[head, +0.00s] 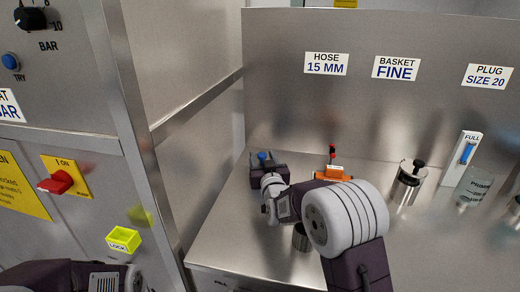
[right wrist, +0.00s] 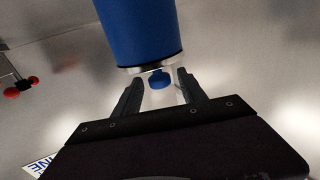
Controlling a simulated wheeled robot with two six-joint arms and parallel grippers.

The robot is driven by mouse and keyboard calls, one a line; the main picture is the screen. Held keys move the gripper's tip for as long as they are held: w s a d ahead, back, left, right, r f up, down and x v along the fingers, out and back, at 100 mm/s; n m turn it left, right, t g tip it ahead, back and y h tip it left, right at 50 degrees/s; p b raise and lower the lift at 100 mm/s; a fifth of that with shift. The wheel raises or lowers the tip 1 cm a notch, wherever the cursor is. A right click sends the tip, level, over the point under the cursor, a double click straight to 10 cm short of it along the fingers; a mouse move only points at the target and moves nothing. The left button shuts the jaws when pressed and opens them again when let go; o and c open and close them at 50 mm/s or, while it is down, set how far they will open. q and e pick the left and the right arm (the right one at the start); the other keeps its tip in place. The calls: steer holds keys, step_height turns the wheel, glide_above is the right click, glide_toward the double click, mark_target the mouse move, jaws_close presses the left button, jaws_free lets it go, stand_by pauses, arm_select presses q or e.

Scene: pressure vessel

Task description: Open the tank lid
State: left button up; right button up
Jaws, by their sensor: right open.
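I cannot pick out a tank lid in either view. My right gripper (head: 266,163) is low over the metal counter, its dark jaws near a small blue piece (head: 263,156). In the right wrist view my right gripper (right wrist: 158,77) is open, with a finger on each side of a small blue round piece (right wrist: 158,82). A large blue cylinder with a silver rim (right wrist: 140,30) is just beyond the fingertips. I cannot tell whether the jaws touch anything. My left arm shows at the bottom left; its gripper is out of view.
Left is a grey panel with a red switch (head: 57,183) and a yellow-green lock box (head: 124,239). On the counter (head: 240,235) stand an orange item with a red top (head: 333,173), a black-knobbed canister (head: 408,180), a dark cup (head: 301,238) and a glass beaker (head: 474,188).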

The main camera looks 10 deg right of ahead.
mark_target(261, 154)
steer(key=shift+w, duration=2.15)
jaws_close()
